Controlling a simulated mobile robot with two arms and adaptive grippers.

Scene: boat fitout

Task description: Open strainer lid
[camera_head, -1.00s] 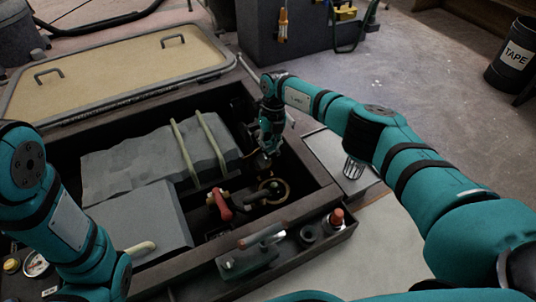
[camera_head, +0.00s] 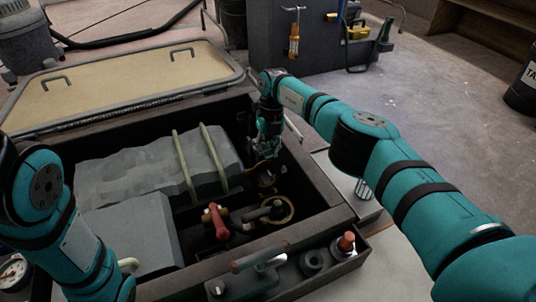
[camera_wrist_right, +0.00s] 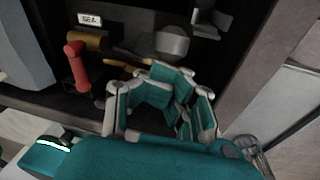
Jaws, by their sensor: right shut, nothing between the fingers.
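A round fitting with a brass ring (camera_head: 290,208) and a dark piece across it sits low in the open bilge box; it may be the strainer lid, but I cannot be sure. A red-handled valve (camera_head: 217,222) is just left of it. My right gripper (camera_head: 263,153) is shut and empty. It points down into the box, beyond the ring and apart from it. In the right wrist view its closed fingers (camera_wrist_right: 165,85) hide part of the fittings; the red handle (camera_wrist_right: 75,65) is to their left. My left arm is at the left edge; its gripper is out of view.
A grey block (camera_head: 150,170) under two pale straps fills the left of the box. The raised hatch panel (camera_head: 120,80) lies behind. A tray (camera_head: 270,278) with a tool and an orange-topped item runs along the front. Box walls closely surround the fittings.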

